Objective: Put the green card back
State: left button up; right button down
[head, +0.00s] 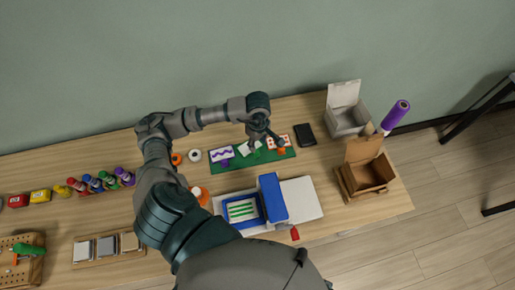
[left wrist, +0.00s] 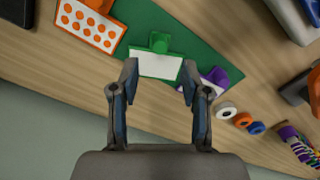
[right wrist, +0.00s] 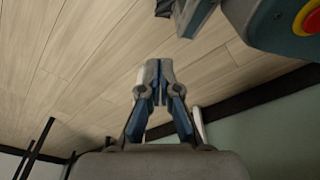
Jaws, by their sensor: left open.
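A white card with a green knob (left wrist: 159,43) lies on the green mat in the left wrist view, its visible face plain white; it also shows in the head view (head: 247,148). It sits between the orange-dotted card (head: 278,142) and the purple wavy card (head: 221,154). My left gripper (left wrist: 160,78) is open, its fingertips on either side of the white card; contact cannot be told. In the head view this gripper (head: 263,141) partly hides the mat. A sheet with green stripes (head: 241,210) lies in a blue frame. My right gripper (right wrist: 160,80) looks shut and empty, away from the table.
The blue-and-white device (head: 305,199) stands in front of the green mat. A dark flat object (head: 305,134), a white box (head: 348,119) and an open cardboard box (head: 368,177) are to the right. Tape rolls and several paint bottles are to the left.

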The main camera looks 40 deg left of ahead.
aim_at(257, 152)
pick_arm(q)
jog(key=shift+a+r, duration=0.2)
jog(key=shift+r, duration=2.05)
jog(key=shift+d, duration=0.1)
